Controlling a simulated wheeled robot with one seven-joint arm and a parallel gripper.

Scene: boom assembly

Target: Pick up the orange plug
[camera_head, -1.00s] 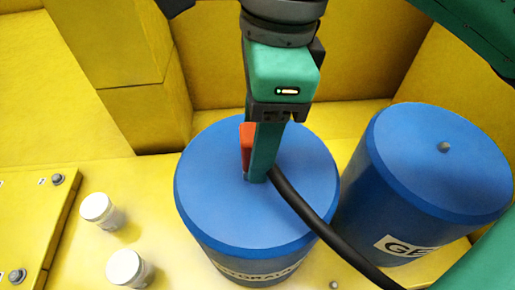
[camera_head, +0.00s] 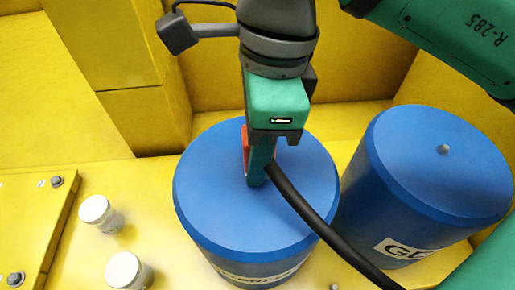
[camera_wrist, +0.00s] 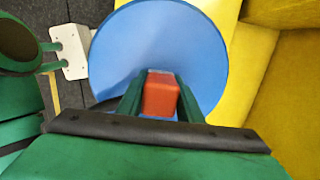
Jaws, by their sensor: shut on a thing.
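The orange plug (camera_wrist: 161,95) sits between the two green fingers of my gripper (camera_wrist: 161,108) in the wrist view. In the head view a strip of the orange plug (camera_head: 245,150) shows at the left of the finger. My gripper (camera_head: 256,170) points down over the top of the left blue drum (camera_head: 205,205) and is shut on the plug. A black cable (camera_head: 300,207) runs from beside the fingertips down to the right, over the drum's edge. Whether the plug's lower end touches the drum top is hidden by the finger.
A second blue drum (camera_head: 440,165) with a label stands close on the right. Two white-capped jars (camera_head: 98,212) stand on the yellow surface at the left. Yellow walls (camera_head: 140,60) rise behind the drums.

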